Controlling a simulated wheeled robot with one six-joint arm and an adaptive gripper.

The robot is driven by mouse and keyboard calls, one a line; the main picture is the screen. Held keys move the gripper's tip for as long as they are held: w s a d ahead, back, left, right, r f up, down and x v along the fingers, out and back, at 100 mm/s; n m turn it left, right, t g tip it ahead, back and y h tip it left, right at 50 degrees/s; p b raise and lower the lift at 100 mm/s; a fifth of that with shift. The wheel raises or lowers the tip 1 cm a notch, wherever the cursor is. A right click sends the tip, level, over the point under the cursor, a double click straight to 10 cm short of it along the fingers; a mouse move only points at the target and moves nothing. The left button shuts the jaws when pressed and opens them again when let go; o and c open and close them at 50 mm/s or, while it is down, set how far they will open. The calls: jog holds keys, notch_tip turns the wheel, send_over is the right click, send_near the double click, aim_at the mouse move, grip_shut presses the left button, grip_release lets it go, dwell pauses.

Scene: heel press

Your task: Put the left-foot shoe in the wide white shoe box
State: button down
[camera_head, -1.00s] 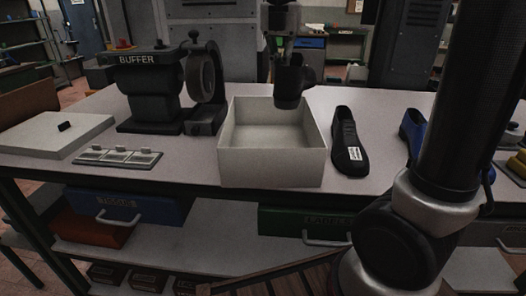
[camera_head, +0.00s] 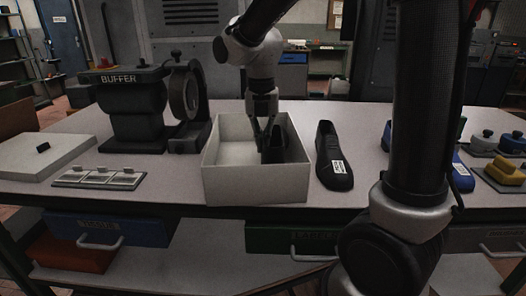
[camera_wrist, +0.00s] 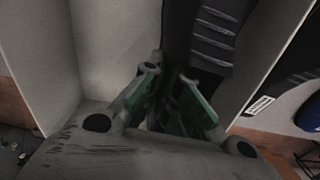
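The wide white shoe box (camera_head: 252,188) stands open on the bench. A dark shoe (camera_head: 276,146) is inside it, along the right side; the near wall hides its lower part. In the wrist view the shoe (camera_wrist: 212,35) shows grey ridged bands and lies close to the right wall of the box (camera_wrist: 270,40). My gripper (camera_head: 264,138) reaches down into the box at this shoe. In the wrist view its green-padded fingers (camera_wrist: 168,82) are a small gap apart with dark shoe material at their tips. Whether they still grip it is unclear.
A black shoe with a white label (camera_head: 331,160) lies just right of the box. A blue shoe (camera_head: 460,176) is farther right, partly behind my arm. The buffer machine (camera_head: 135,110) stands left of the box. A white lid-like panel (camera_head: 45,155) lies at the far left.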

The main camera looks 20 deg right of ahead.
jog(key=shift+f, duration=1.6)
jog(key=shift+f, duration=0.15)
jog(key=c, duration=1.6)
grip_release()
jog(key=shift+c, duration=0.2)
